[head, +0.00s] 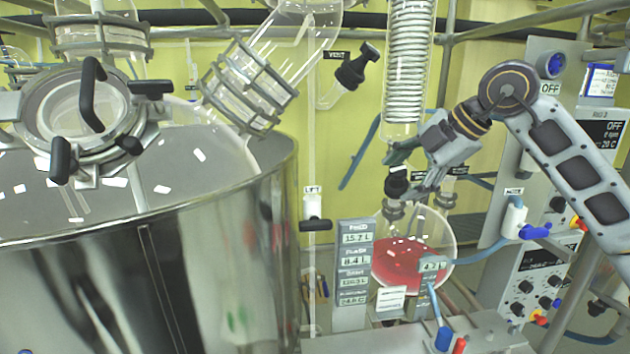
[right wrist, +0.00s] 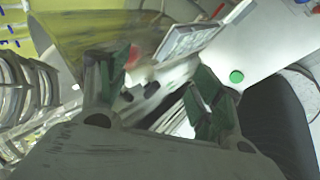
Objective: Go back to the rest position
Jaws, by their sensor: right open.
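My right gripper (head: 412,172) is in the middle right of the head view, its arm coming in from the right. Its fingers point left and down, close in the picture to the black valve handle (head: 396,184) above the round flask (head: 412,250) of red liquid. I cannot tell whether they touch the handle. In the right wrist view the green-padded fingers (right wrist: 158,88) are spread apart, with no held object clear between them. The background there is tilted and partly blurred. My left gripper is not in view.
A large steel vessel (head: 190,260) with a clamped lid port fills the left. A glass coil condenser (head: 408,70) stands above the gripper. A control panel (head: 545,180) is at the right. Small readout plates (head: 354,262) stand beside the flask. Metal rails cross the back.

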